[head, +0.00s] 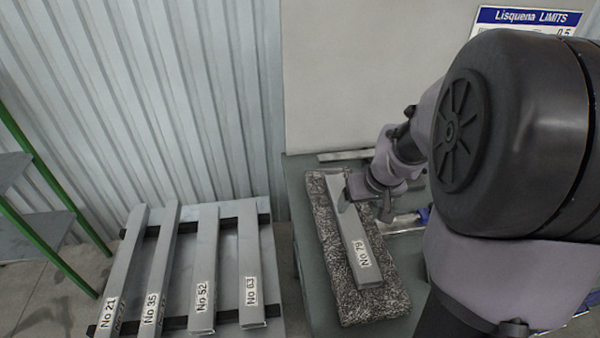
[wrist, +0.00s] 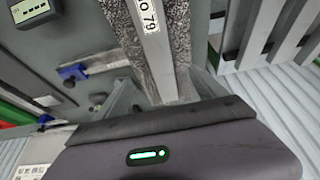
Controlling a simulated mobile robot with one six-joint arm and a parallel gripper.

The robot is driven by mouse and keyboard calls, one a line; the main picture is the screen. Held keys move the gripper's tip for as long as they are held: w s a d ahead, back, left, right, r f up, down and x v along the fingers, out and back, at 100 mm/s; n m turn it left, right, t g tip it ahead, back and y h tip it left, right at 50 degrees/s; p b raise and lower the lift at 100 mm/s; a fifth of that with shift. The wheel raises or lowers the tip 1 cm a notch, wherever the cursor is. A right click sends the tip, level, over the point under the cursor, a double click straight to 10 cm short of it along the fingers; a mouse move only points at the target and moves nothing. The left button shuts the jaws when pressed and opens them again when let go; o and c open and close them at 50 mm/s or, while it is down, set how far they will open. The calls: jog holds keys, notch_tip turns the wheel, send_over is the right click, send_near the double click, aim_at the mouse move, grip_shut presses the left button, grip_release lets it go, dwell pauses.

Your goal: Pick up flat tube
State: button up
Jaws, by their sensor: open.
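A flat grey tube (head: 358,246) labelled "No 79" lies lengthwise on a speckled grey mat (head: 327,245) on the table. In the wrist view the same tube (wrist: 151,45) runs down between my fingers, its label at the top edge. My gripper (head: 366,207) is over the far part of the tube, its fingers apart. In the wrist view my gripper (wrist: 164,90) has one finger on each side of the tube. I cannot tell how far the fingertips are above the mat. My gripper and wrist hide some of the tube's far part in the head view.
Several labelled tubes, such as No 52 (head: 205,265), lie on dark bars on a grey stand at the left. A blue clamp-like part (wrist: 73,72) on a metal bar and a dark meter (wrist: 32,12) are beside the mat. A pale panel (head: 375,80) stands behind the table.

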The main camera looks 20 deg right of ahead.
aim_at(350, 220)
jog(key=b+x, duration=0.4)
jog(key=x, duration=1)
jog(key=shift+c, duration=0.4)
jog(key=shift+r, duration=0.1)
grip_shut()
